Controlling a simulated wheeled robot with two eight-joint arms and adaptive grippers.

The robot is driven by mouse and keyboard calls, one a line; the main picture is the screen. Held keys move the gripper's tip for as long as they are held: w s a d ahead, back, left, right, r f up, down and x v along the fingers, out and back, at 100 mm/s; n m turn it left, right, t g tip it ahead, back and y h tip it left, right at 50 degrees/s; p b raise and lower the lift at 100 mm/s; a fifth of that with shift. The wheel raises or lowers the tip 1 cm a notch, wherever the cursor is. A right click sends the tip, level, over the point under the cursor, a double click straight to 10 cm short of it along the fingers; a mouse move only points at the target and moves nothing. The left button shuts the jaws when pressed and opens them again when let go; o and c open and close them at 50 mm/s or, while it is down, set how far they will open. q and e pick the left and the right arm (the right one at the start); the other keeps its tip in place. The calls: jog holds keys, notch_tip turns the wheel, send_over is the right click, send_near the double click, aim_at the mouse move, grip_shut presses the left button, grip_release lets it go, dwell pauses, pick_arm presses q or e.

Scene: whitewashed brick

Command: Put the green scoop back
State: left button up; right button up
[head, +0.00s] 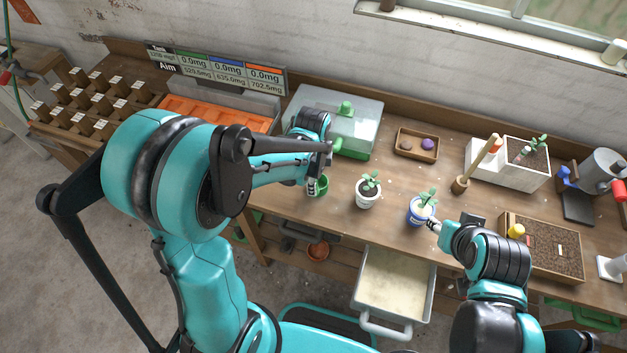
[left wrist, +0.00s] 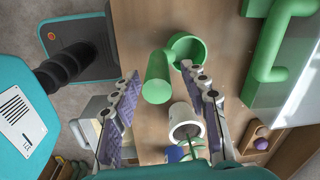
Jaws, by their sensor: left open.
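The green scoop (head: 323,186) is on the workbench near its front edge, left of the white potted seedling. In the left wrist view, its handle (left wrist: 157,78) points between the fingers and its round cup (left wrist: 187,48) lies just beyond. My left gripper (left wrist: 161,72) is open, with one finger on each side of the handle; no firm contact shows. In the head view the left gripper (head: 320,168) partly hides the scoop. My right gripper (head: 433,224) is at the rim of a blue pot (head: 419,214) with a seedling; its finger gap is hidden.
A clear-lidded green box (head: 362,112) stands behind the scoop. A white pot (head: 367,196) is right of it. An open drawer (head: 364,316) with pale granules juts out below the front edge. An orange tray (head: 180,106), wooden tray (head: 399,145) and soil tray (head: 540,268) take up bench space.

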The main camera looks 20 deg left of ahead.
pick_arm(q)
jog(key=r, duration=0.3)
jog(key=r+p, duration=0.1)
jog(key=r, duration=0.2)
jog(key=s+r+p, duration=0.1)
jog(key=r, duration=0.3)
jog(key=shift+s+r+n, duration=0.2)
jog(key=shift+r+n, duration=0.1)
jog(key=shift+r, duration=0.35)
jog(key=s+a+r+n+t, duration=0.1)
jog(key=s+r+n+t, duration=0.1)
jog(key=s+n, duration=0.3)
jog(key=s+a+r+n+t, duration=0.1)
jog(key=s+n+t, duration=0.3)
jog(key=n, duration=0.6)
jog(key=shift+s+a+r+n, duration=0.35)
jog(key=shift+s+r, duration=0.2)
jog(key=shift+r, duration=0.2)
